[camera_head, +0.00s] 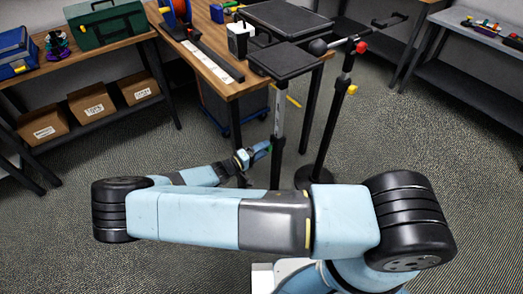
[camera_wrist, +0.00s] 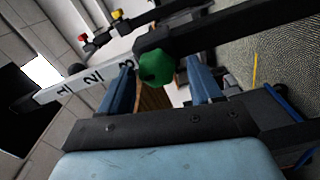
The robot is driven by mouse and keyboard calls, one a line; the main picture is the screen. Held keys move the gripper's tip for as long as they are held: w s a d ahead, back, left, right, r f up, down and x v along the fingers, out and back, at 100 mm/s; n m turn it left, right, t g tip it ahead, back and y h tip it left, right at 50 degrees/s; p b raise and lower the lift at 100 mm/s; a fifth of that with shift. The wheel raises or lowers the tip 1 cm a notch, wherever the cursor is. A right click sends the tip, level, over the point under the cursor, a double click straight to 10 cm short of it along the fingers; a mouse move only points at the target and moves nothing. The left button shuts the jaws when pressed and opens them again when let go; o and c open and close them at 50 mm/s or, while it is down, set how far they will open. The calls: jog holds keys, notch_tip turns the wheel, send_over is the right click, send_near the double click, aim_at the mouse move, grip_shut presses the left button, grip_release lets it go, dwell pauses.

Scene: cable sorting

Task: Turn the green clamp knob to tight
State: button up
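The green clamp knob (camera_wrist: 156,67) sits on a black clamp collar on the stand's post in the wrist view. The post carries a white numbered scale (camera_wrist: 85,78). My gripper (camera_wrist: 160,72) has its two blue fingers apart, one on each side of the knob. There appears to be a gap between the knob and each finger. In the head view, my gripper (camera_head: 264,150) is low beside the scaled post (camera_head: 279,115), and a small bit of green shows at its fingers. I cannot tell the knob's tightness setting.
A black platform (camera_head: 285,60) tops the scaled post, beside the wooden bench (camera_head: 240,88). A second stand to the right has a red knob (camera_head: 361,47) and a yellow knob (camera_head: 352,89). Cardboard boxes (camera_head: 90,101) fill a left shelf. The carpet at right is clear.

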jog(key=shift+o, duration=0.3)
jog(key=shift+a, duration=0.1)
jog(key=v, duration=1.3)
jog(key=shift+s+a, duration=0.2)
jog(key=shift+a, duration=0.05)
